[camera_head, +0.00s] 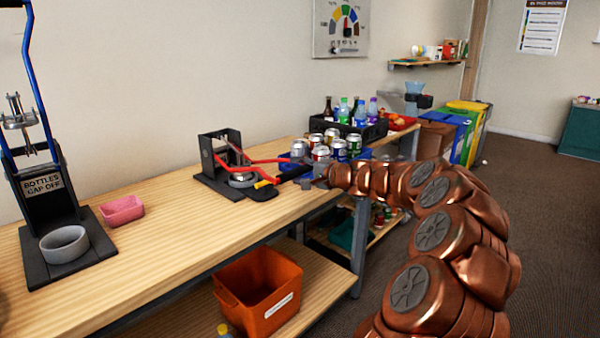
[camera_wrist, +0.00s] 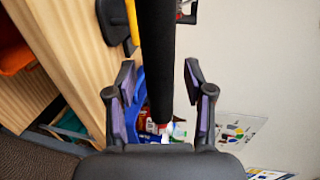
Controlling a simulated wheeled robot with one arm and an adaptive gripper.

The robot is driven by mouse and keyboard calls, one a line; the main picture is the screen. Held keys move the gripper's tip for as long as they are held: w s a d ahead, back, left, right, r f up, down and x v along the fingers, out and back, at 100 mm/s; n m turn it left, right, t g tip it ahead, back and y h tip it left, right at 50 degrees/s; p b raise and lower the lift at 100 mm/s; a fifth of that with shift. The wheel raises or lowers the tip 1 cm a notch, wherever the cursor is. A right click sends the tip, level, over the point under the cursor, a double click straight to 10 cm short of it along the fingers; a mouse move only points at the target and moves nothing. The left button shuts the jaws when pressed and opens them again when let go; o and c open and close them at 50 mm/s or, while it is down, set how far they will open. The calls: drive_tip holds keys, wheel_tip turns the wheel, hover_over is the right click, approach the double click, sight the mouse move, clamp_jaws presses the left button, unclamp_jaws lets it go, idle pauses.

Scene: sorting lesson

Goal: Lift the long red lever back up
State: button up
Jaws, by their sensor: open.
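The long red lever (camera_head: 268,161) runs from the dark press (camera_head: 213,160) on the bench, lying nearly level toward the right. Its black grip (camera_head: 295,172) ends close to my gripper (camera_head: 308,182). In the wrist view the black grip (camera_wrist: 157,50) comes down from the top edge between my two spread fingers, with gaps visible on both sides. My gripper (camera_wrist: 160,95) is open around it and not closed on it. A shorter bar with a yellow and black end (camera_head: 264,184) sits below the lever. The lever's red part is hidden in the wrist view.
A blue tray with several cans (camera_head: 340,150) stands just behind my gripper, and a black crate of bottles (camera_head: 372,130) lies beyond. A bottle capper stand (camera_head: 45,200) and a pink bowl (camera_head: 122,210) are at the left. An orange bin (camera_head: 258,290) sits below.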

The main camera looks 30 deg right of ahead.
clamp_jaws()
idle(0.3)
idle(0.3)
